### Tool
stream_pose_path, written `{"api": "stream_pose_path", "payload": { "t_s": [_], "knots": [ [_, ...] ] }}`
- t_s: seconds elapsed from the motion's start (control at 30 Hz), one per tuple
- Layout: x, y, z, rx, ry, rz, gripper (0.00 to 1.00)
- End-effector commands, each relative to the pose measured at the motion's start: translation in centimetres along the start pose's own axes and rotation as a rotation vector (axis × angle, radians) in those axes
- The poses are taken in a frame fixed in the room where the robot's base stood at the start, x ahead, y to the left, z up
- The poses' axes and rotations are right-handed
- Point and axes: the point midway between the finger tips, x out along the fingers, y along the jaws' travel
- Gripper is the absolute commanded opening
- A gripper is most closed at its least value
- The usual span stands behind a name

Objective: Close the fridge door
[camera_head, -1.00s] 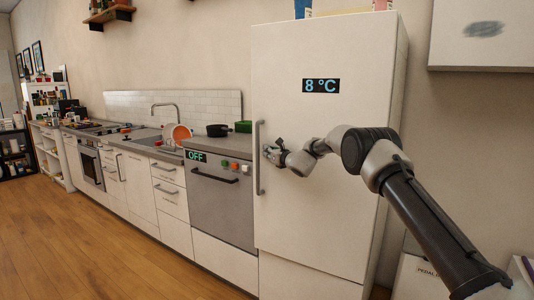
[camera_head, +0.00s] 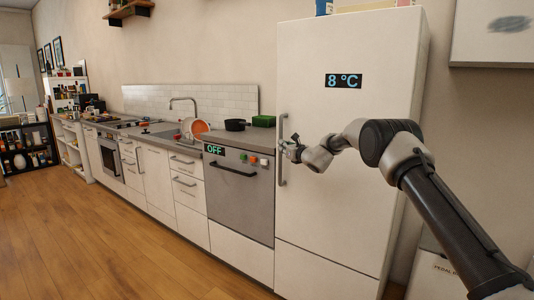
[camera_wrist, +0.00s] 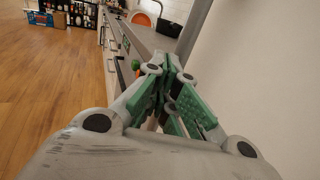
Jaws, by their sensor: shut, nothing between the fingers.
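The tall white fridge stands at right of centre in the head view, with its door (camera_head: 345,180) showing "8 °C". The door looks flush with the fridge body, and I see no gap along its edges. The vertical grey handle (camera_head: 281,175) is on the door's left side. My gripper (camera_head: 287,146) is beside the handle, in front of the door. In the wrist view my gripper (camera_wrist: 172,68) has its green-padded fingers together and empty, with the grey handle (camera_wrist: 196,22) just beyond the tips. I cannot tell whether they touch.
A grey dishwasher (camera_head: 238,200) marked "OFF" and white drawers adjoin the fridge on the left. The counter holds a black pot (camera_head: 236,125), a green box (camera_head: 263,121) and an orange bowl (camera_head: 200,128). The wooden floor (camera_head: 110,250) in front is clear.

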Motion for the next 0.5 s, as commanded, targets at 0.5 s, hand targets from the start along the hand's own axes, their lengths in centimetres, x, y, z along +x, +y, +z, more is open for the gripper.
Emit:
{"api": "stream_pose_path", "payload": {
  "t_s": [0.5],
  "knots": [
    [-2.8, 6.3, 0.0, 0.002, 0.001, -0.001, 0.00]
  ]
}}
